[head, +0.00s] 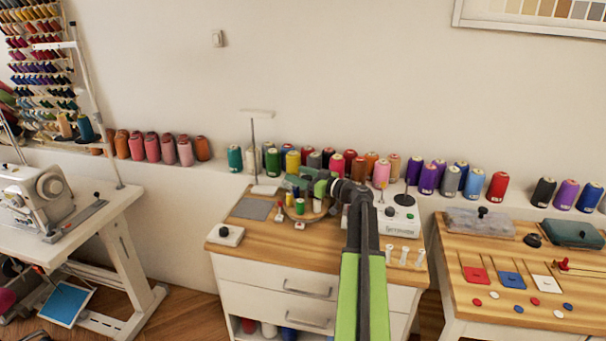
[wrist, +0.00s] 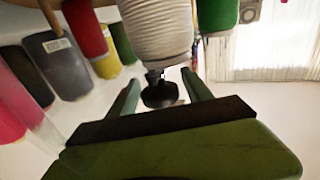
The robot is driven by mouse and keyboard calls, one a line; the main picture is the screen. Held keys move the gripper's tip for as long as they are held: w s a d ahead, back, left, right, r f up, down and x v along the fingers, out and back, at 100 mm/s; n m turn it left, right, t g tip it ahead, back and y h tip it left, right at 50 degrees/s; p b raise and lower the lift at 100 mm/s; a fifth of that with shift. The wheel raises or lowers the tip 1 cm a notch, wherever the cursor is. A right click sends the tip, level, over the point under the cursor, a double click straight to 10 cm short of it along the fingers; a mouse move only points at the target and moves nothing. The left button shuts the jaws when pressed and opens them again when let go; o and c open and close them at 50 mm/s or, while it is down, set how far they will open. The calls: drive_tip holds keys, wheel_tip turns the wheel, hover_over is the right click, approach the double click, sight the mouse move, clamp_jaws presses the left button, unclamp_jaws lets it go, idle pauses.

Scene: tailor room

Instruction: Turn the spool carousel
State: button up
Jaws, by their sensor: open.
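The spool carousel (head: 306,217) stands on the wooden top of the middle cabinet. It is a low round base bearing small spools, among them a green spool (head: 299,206) and a yellow one (head: 290,184). My gripper (head: 288,174) is above it, at its back side, and partly hides it. In the wrist view my gripper (wrist: 161,78) is open, with its two green fingers apart. A dark round piece (wrist: 160,92) shows between the fingers, below a large pale ribbed spool (wrist: 157,30). I cannot tell whether the fingers touch it.
A thread stand (head: 254,150) rises at the back left of the cabinet. A white machine (head: 398,216) and several white pegs (head: 404,256) stand right of my arm. A grey mat (head: 252,209) and a small white box (head: 226,234) lie left. Large spools line the wall ledge.

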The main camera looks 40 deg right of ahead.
drive_tip(key=r+p, duration=0.1)
drive_tip(key=r, duration=0.1)
drive_tip(key=r+p, duration=0.1)
drive_tip(key=p, duration=0.1)
drive_tip(key=s+r+p, duration=0.1)
drive_tip(key=r+p, duration=0.1)
drive_tip(key=shift+d+r, duration=0.3)
drive_tip(key=shift+r, duration=0.05)
drive_tip(key=s+d+r+p, duration=0.4)
drive_tip(key=s+r+p, duration=0.1)
drive_tip(key=s, duration=0.4)
drive_tip(key=shift+s+d+r+p, duration=0.2)
drive_tip(key=shift+s+p, duration=0.1)
drive_tip(key=shift+p, duration=0.1)
